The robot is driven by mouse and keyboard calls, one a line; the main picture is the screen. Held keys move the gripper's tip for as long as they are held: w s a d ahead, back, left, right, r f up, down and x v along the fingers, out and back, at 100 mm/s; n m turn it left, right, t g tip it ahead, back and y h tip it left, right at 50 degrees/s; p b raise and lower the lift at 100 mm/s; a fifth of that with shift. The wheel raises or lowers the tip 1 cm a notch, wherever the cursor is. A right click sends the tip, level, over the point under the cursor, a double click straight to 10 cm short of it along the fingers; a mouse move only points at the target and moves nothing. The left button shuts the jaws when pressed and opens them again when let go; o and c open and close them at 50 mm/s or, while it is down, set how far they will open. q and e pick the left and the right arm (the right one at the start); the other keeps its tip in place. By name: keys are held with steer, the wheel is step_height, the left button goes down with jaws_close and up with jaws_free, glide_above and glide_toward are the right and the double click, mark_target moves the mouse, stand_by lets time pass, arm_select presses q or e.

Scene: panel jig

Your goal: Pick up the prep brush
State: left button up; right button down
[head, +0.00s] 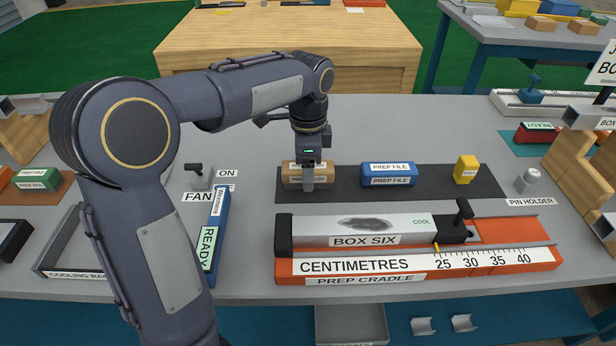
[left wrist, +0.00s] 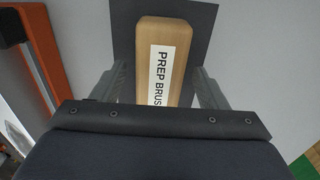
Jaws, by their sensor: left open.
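The prep brush (head: 292,177) is a light brown wooden block with a white label, lying on the dark mat (head: 340,198) at its left end. My left gripper (head: 308,186) points down over it in the head view and covers part of its label. In the left wrist view the prep brush (left wrist: 162,60) lies between the two open fingers of my left gripper (left wrist: 158,88), with a gap on each side. The fingers do not touch it there. My right gripper does not show.
A blue prep file (head: 389,168) and a yellow block (head: 466,169) share the mat. The prep cradle (head: 540,257) with the box six bar (head: 400,225) lies in front. A fan switch (head: 197,177) and a blue ready marker (head: 215,228) are to the left.

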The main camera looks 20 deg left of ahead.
arm_select(q)
steer(key=shift+f, duration=0.6)
steer(key=c, duration=1.1)
steer(key=shift+r, duration=0.1)
steer(key=shift+r, duration=0.55)
steer(key=r, duration=0.1)
steer(key=r+p, duration=0.1)
steer(key=shift+s+d+r, duration=0.1)
steer(key=shift+d+r, duration=0.1)
steer(key=shift+r, duration=0.15)
steer(key=s+d+r+p, duration=0.2)
steer(key=s+d+r, duration=0.5)
steer(key=d+r, duration=0.2)
steer(key=d, duration=0.2)
steer(key=shift+d+p, duration=0.3)
steer(key=shift+d, duration=0.1)
